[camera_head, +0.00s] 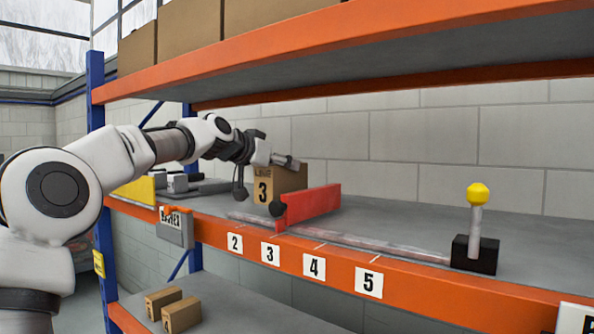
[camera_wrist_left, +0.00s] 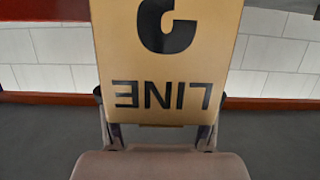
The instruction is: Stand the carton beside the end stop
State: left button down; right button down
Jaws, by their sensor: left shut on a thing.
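A black block (camera_head: 475,254) with a yellow-topped post stands farther right. I cannot tell which is the end stop.
A flat rail (camera_head: 370,246) runs along the shelf behind number labels 2 to 5. The shelf between the red plate and black block is otherwise clear. An orange upper beam (camera_head: 250,55) hangs overhead. Small cartons (camera_head: 182,313) sit on the lower shelf.

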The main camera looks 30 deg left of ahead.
aim_at(294, 178)
pick_arm(q)
jog(key=shift+w+d+r+p, duration=0.2)
jog(key=shift+w+d+p, duration=0.1)
jog(key=shift+w+d, duration=0.6)
jog(key=shift+w+d+p, duration=0.2)
jog(key=shift+d+p, duration=0.1)
jog(key=shift+d, duration=0.05)
notch_tip(294, 178, down, 4)
jog(key=shift+r, duration=0.2)
jog(key=shift+w+a+f, duration=0.1)
pick_arm(e)
notch_tip(294, 178, up, 2)
jog(key=shift+s, duration=0.15)
pick_arm(q)
jog(key=shift+c, duration=1.2)
grip_release()
pick_arm(e)
jog(key=shift+s, duration=0.1)
jog(key=shift+r, duration=0.1)
